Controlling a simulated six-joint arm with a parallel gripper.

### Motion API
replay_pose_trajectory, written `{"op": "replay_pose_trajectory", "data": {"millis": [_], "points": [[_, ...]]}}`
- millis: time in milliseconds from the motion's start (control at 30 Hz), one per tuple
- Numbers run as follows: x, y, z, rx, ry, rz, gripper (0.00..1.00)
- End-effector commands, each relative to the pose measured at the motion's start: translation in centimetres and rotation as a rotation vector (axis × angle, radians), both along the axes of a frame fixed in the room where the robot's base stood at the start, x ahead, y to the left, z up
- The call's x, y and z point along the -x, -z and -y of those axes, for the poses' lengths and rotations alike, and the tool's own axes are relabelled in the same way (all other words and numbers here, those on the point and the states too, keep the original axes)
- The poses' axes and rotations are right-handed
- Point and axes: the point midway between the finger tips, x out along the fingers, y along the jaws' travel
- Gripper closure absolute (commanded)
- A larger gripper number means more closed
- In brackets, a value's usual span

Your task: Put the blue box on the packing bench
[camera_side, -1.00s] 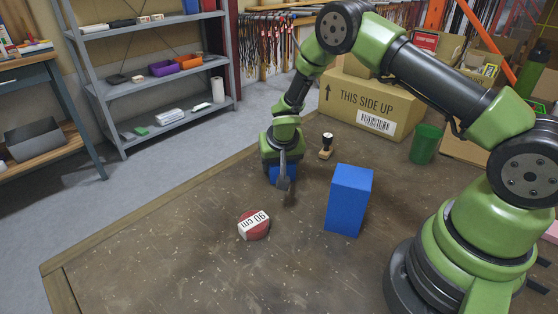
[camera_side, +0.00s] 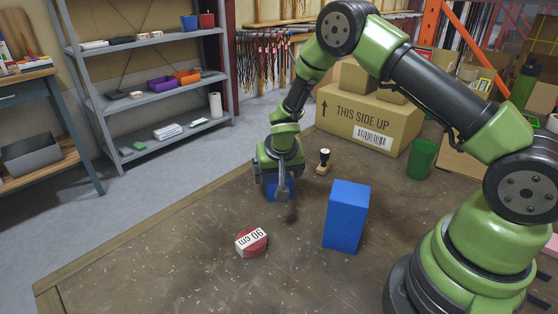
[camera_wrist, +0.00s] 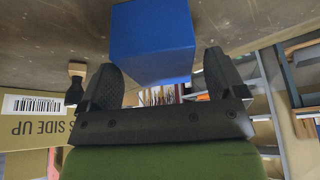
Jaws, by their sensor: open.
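Two blue boxes show in the side view. A small blue box (camera_side: 278,192) sits on the brown worktop (camera_side: 190,225) under my gripper (camera_side: 275,188), partly hidden by its fingers. A taller blue box (camera_side: 346,218) stands upright to the right, apart from my gripper. My gripper is open, with its fingers pointing down around or just above the small box; contact cannot be told. In the wrist view, a blue box (camera_wrist: 152,42) fills the upper middle, ahead of and between the spread fingers (camera_wrist: 165,85). I cannot tell which surface is the packing bench.
A red round tape measure (camera_side: 251,242) lies on the worktop in front of my gripper. A stamp (camera_side: 324,161), a cardboard box (camera_side: 365,118) and a green cup (camera_side: 422,158) stand behind. A wooden workbench (camera_side: 45,85) and a grey shelf (camera_side: 150,88) are at left. The worktop's front left is clear.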

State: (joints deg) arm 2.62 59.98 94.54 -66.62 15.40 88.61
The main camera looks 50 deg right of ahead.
Motion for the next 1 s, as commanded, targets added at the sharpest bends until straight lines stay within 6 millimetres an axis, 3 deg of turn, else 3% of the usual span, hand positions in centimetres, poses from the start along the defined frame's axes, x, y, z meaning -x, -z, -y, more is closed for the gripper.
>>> {"op": "replay_pose_trajectory", "data": {"millis": [300, 667, 767, 833, 1000], "points": [[1.7, -5.2, -1.2, 0.0, 0.0, 0.004, 0.11], [2.3, -7.5, -1.5, 0.003, 0.001, 0.01, 0.11], [2.9, -10.5, -1.4, 0.008, 0.004, 0.033, 0.11], [4.0, -13.4, -1.3, 0.011, 0.005, 0.055, 0.11], [8.5, -20.3, -1.8, -0.016, -0.011, 0.098, 0.11]]}}
